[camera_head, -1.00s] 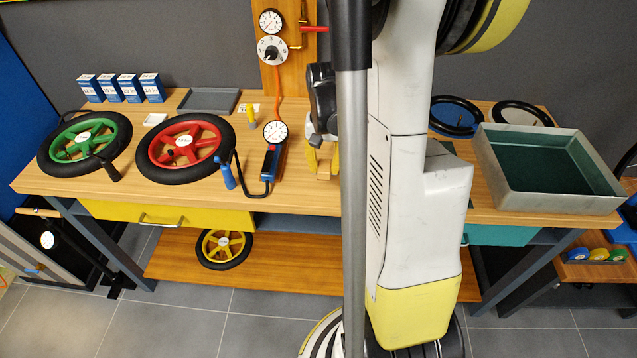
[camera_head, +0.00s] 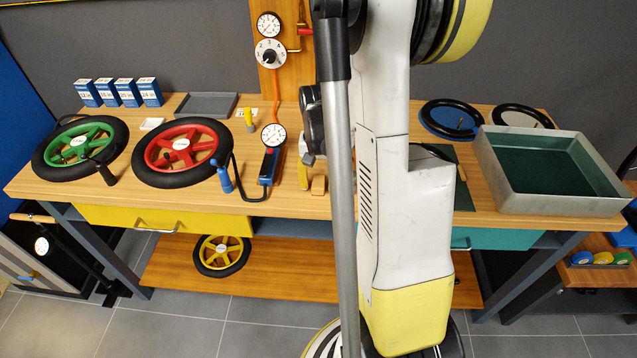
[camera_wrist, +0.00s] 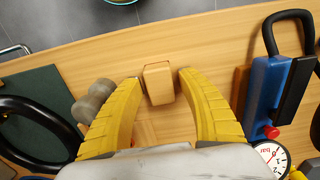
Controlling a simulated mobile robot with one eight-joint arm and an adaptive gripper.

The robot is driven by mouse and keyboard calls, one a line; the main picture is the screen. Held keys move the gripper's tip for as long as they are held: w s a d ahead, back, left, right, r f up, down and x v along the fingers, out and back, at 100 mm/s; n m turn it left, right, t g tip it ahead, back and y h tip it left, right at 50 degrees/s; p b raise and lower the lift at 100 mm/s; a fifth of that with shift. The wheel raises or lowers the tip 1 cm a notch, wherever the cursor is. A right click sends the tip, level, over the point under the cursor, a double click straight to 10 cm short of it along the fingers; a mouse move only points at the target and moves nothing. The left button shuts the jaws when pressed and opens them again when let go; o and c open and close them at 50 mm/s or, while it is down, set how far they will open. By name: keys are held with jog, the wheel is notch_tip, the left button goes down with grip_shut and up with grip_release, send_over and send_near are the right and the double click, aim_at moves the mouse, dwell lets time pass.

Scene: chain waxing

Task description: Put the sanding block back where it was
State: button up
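The sanding block, a small tan wooden block, rests on the wooden workbench (camera_head: 275,205) near its front edge. In the head view the block (camera_head: 319,185) shows just left of my grey pole. In the wrist view the block (camera_wrist: 158,84) sits between the tips of my gripper (camera_wrist: 161,80). The two yellow fingers stand apart, with a narrow gap on each side of the block. In the head view one yellow finger shows left of the block; the other is hidden behind the pole.
A blue pump with a gauge (camera_head: 271,163) stands left of the block; its gauge (camera_wrist: 271,158) is close to my right finger in the wrist view. Greyish rounded pieces (camera_wrist: 94,100) lie beside my left finger. A green mat (camera_wrist: 40,105) and a metal tray (camera_head: 550,200) are farther off.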

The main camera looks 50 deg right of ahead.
aim_at(318, 182)
notch_tip(318, 182, up, 12)
jog(key=r+p, duration=0.1)
jog(key=p, duration=0.3)
jog(key=s+a+r+n+t, duration=0.1)
jog(key=a+r+n+t, duration=0.1)
jog(key=a, duration=0.6)
jog(key=s+a+r+n+t, duration=0.2)
jog(key=a+r+n, duration=0.1)
jog(key=a, duration=0.6)
jog(key=s+a+r+n+t, duration=0.2)
jog(key=a+n, duration=0.3)
jog(key=a, duration=0.3)
jog(key=shift+s+a+r+t, duration=0.25)
jog(key=shift+r+t, duration=0.35)
jog(key=shift+r, duration=0.2)
